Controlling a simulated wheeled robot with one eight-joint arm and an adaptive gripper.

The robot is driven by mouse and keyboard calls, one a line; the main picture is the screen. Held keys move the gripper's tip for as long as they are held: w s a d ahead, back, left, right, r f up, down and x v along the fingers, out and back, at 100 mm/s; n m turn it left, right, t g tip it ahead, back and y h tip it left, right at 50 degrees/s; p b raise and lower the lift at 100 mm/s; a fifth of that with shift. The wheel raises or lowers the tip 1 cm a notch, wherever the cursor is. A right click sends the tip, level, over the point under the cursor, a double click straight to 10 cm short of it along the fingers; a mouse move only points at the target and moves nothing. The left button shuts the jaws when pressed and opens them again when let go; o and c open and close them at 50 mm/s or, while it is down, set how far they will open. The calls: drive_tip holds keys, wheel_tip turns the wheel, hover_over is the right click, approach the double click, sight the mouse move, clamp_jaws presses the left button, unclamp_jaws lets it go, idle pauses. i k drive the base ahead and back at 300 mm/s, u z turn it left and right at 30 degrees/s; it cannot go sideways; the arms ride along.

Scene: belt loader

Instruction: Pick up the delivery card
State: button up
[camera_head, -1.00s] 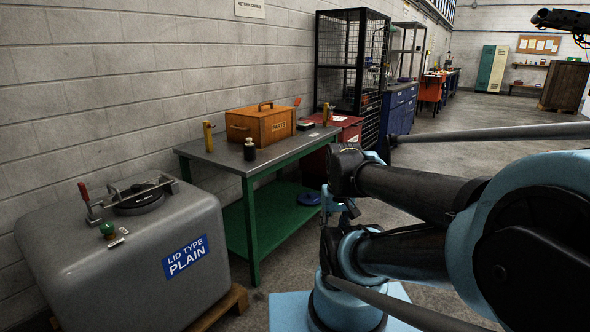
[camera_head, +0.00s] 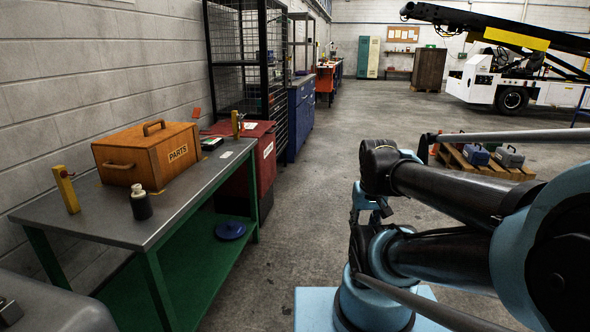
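I cannot make out a delivery card for certain. A small pale flat piece (camera_head: 226,155) lies on the grey-topped green workbench (camera_head: 190,189), near its far right edge; it is too small to read. My folded arm fills the right of the view. What looks like my gripper (camera_head: 368,206) hangs in front of my blue base, partly hidden by the arm links, well to the right of the bench. Its fingers do not show clearly.
A wooden PARTS box (camera_head: 150,154), a dark bottle (camera_head: 140,203) and yellow posts stand on the bench. A blue disc (camera_head: 230,230) lies on its lower shelf. A red cabinet (camera_head: 257,165) stands behind. Open floor (camera_head: 300,225) lies right of the bench; a pallet with toolboxes (camera_head: 509,156) is farther right.

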sight(248, 125)
drive_tip(key=z, duration=0.35)
drive_tip(key=i, duration=2.15)
drive_tip(key=u, duration=0.6)
drive_tip(key=i, duration=1.05)
drive_tip(key=u, duration=1)
drive_tip(key=i, duration=0.55)
drive_tip(key=u, duration=0.25)
